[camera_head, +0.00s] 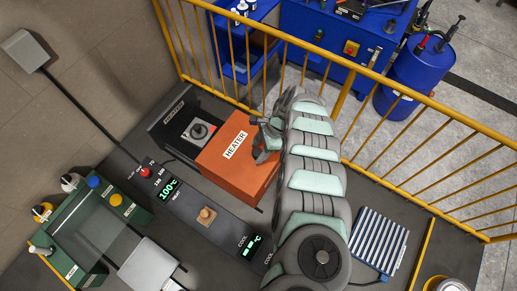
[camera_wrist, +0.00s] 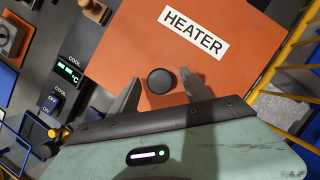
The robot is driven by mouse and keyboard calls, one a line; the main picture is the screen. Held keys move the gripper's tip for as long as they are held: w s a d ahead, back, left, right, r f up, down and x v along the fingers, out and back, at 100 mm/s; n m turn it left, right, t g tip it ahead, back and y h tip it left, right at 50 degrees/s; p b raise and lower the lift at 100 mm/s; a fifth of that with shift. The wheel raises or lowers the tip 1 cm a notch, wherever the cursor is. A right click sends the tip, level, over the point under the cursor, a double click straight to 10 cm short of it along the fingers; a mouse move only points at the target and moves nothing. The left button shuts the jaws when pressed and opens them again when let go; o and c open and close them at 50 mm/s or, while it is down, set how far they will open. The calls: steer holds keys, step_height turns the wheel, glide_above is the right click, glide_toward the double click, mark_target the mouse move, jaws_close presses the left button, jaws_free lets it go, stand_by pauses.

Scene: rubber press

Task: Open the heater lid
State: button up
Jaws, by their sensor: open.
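The heater (camera_head: 226,155) is an orange box with a white HEATER label, left of my arm in the head view. Its orange lid (camera_wrist: 220,75) lies flat and looks shut. A round black knob (camera_wrist: 160,81) sits on the lid below the label in the wrist view. My gripper (camera_head: 258,139) is over the lid's right part and hides the knob in the head view. In the wrist view its two fingers are open, one on each side of the knob, with gaps. Whether the fingertips reach down to the knob's level is unclear.
Left of the heater is a dark panel with a 100°C display (camera_head: 168,188) and a wooden-looking knob (camera_head: 206,216). A dark box with a grey plate (camera_head: 198,132) stands behind. A yellow railing (camera_head: 345,95) runs close behind the heater. A roller rack (camera_head: 377,243) lies right.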

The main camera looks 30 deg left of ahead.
steer(key=b+v, duration=0.1)
steer(key=v, duration=0.9)
steer(key=shift+r, duration=0.35)
